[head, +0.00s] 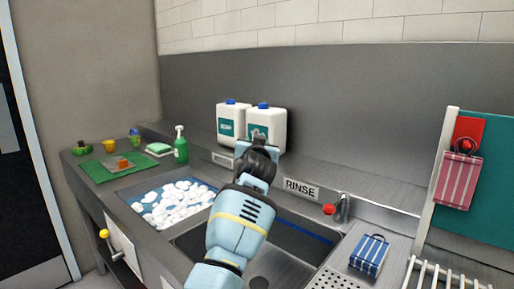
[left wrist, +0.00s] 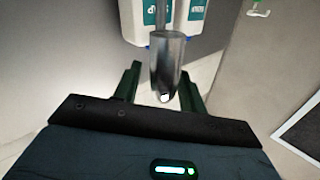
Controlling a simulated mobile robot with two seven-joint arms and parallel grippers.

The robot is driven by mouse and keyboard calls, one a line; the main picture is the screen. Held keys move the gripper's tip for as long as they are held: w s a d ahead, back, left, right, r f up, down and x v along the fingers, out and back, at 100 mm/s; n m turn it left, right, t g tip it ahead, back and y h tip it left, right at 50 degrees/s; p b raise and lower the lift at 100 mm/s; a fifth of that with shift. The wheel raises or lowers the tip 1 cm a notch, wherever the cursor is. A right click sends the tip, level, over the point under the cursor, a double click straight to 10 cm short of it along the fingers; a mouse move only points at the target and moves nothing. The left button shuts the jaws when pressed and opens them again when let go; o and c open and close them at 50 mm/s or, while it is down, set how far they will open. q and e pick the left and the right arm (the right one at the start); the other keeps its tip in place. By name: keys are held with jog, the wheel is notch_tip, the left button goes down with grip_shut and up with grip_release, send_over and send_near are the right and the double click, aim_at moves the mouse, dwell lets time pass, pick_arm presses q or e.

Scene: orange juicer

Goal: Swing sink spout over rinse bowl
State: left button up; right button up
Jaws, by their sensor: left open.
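The sink spout (left wrist: 167,62) is a grey metal tube with a wider end. In the left wrist view it stands between the two dark fingers of my left gripper (left wrist: 161,76). The fingers are open on either side of it, and I cannot tell whether either touches it. In the head view my left gripper (head: 258,155) is over the back of the sink, in front of the white jugs, and the spout is hidden behind it. The rinse bowl (head: 312,262) is the right basin, by the RINSE label (head: 301,189); my arm covers part of it. My right gripper is not in view.
The left basin holds white foam (head: 172,202). Two white jugs (head: 231,121) stand behind the sink. A small tap with a red knob (head: 328,210) is at the rinse bowl's back right.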

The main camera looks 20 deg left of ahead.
pick_arm(q)
jog(key=v, duration=0.7)
jog(key=shift+s+d, duration=0.15)
jog(key=shift+s, duration=0.15)
jog(key=shift+f, duration=0.1)
dwell(0.3)
